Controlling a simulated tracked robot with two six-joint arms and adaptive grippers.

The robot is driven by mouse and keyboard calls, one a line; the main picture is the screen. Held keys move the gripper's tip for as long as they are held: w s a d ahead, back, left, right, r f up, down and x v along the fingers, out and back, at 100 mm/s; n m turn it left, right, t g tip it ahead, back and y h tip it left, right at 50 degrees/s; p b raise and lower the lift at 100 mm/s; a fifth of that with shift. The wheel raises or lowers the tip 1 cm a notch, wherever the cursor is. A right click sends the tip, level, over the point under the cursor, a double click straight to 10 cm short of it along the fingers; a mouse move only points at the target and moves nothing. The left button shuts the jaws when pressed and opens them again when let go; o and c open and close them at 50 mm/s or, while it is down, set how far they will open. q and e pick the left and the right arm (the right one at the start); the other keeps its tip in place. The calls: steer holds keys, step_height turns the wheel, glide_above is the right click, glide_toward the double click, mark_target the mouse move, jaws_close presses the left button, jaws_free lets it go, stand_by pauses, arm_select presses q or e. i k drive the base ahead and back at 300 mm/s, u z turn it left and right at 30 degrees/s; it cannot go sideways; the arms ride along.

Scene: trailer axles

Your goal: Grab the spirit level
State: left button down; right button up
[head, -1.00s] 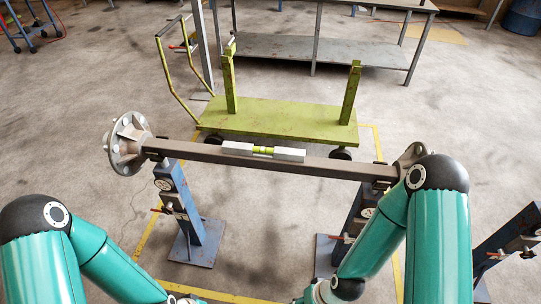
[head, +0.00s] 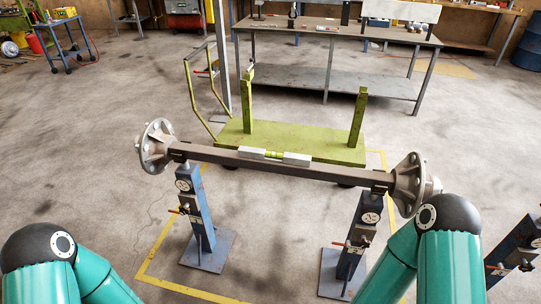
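The spirit level (head: 273,155) is a short silver bar with a yellow-green middle. It lies on top of the brown axle beam (head: 330,172), near the middle of its length. The axle has a round flanged hub at each end and rests on two blue stands (head: 195,215). Neither gripper shows in the head view. Only the teal links of my two arms show at the lower left and lower right corners.
A yellow-green cart (head: 290,138) with two uprights stands just behind the axle. A metal workbench (head: 340,40) with tools is further back. A blue trolley (head: 65,45) is at the upper left. Another blue stand (head: 515,250) is at the right edge. Yellow floor lines surround the stands.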

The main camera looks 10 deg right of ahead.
mark_target(286, 158)
steer(key=u, duration=0.25)
steer(key=i, duration=1.6)
steer(key=z, duration=0.35)
